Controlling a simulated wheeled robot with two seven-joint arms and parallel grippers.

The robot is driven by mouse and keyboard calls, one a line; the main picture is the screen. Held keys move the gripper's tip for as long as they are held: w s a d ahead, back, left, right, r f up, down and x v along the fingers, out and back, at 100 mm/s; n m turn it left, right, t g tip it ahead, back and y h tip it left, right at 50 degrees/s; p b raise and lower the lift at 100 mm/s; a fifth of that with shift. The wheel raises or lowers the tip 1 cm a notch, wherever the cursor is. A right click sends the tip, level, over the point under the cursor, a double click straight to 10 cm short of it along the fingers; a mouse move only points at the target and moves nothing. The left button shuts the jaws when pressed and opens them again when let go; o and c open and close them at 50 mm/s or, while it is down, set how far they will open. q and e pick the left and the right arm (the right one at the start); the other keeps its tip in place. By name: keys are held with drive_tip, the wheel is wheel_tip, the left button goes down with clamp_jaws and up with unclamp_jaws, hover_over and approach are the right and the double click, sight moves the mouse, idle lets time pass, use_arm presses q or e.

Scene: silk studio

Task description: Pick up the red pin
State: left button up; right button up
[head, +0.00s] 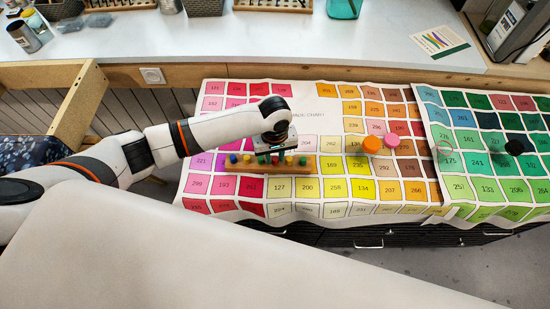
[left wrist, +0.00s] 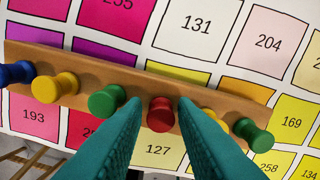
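The red pin (left wrist: 160,114) stands in a row of coloured pins on a wooden bar (left wrist: 62,90). In the left wrist view, the teal fingers of my left gripper (left wrist: 158,103) are apart, one on each side of the red pin. Whether they touch it cannot be told. In the head view, my left gripper (head: 274,152) points down over the middle of the wooden bar (head: 240,167) and covers part of the row, so the red pin is hard to make out there. My right gripper is not in view.
A green pin (left wrist: 106,100) stands left of the red one, and a yellow pin (left wrist: 212,114) is partly hidden behind the right finger. The bar lies on a printed colour chart (head: 310,96). Orange (head: 371,145) and pink (head: 391,141) round objects stand to the right.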

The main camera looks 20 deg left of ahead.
sight(275, 158)
use_arm(q)
drive_tip(key=shift+c, duration=0.6)
clamp_jaws()
drive_tip(key=shift+r, duration=0.15)
wheel_tip(275, 158, up, 10)
drive_tip(key=shift+b, duration=0.3)
